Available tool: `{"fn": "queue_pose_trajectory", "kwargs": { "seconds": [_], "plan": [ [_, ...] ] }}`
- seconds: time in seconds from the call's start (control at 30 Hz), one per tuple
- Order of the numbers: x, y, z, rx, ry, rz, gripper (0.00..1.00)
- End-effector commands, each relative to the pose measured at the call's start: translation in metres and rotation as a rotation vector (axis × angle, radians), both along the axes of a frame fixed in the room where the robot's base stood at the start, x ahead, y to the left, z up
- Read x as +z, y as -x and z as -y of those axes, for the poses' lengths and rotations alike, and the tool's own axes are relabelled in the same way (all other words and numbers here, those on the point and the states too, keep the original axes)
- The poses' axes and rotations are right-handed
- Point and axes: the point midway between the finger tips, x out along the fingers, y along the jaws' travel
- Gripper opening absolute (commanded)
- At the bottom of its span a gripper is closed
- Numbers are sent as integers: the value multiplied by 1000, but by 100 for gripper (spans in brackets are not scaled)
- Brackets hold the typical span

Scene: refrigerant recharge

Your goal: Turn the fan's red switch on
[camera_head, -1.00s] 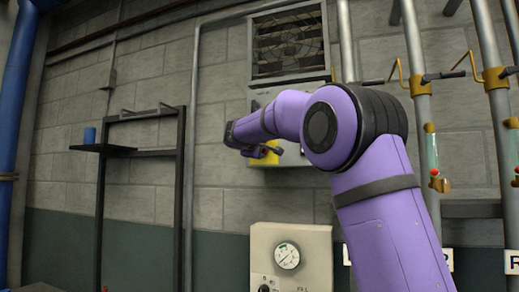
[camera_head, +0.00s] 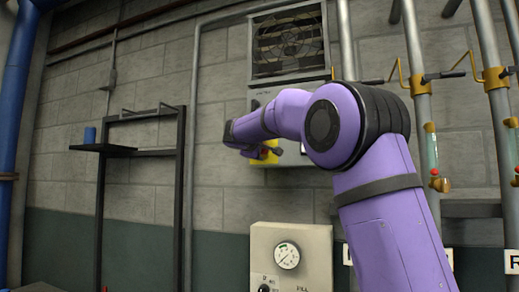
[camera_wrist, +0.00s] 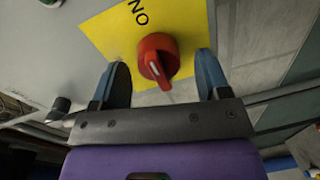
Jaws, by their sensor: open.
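The red switch (camera_wrist: 157,58) is a round knob with a white pointer mark, on a yellow plate (camera_wrist: 108,32) marked "ON" in the wrist view. My gripper (camera_wrist: 164,75) is open, with one blue-grey finger on each side of the knob. I cannot tell whether the fingers touch it. In the head view my gripper (camera_head: 240,148) is at the wall box (camera_head: 262,96), and my arm hides the knob. The yellow plate shows in part there (camera_head: 268,155). The fan (camera_head: 289,40) is behind a grille above the box.
A gauge panel (camera_head: 315,243) stands below. Pipes (camera_head: 418,60) with yellow valve handles run up the wall at right. A black rack (camera_head: 145,152) with a blue cup (camera_head: 90,135) is at left. A dark lever-like part (camera_wrist: 58,108) sits left of the gripper in the wrist view.

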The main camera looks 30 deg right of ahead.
Motion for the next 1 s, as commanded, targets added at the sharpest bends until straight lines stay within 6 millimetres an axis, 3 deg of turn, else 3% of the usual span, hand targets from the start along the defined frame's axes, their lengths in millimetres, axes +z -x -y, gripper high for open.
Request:
{"fn": "queue_pose_trajectory", "kwargs": {
  "seconds": [0.53,1.0],
  "plan": [
    [7,55,-71,2,-1,1,70],
    [9,63,-81,0,0,0,70]
  ]
}}
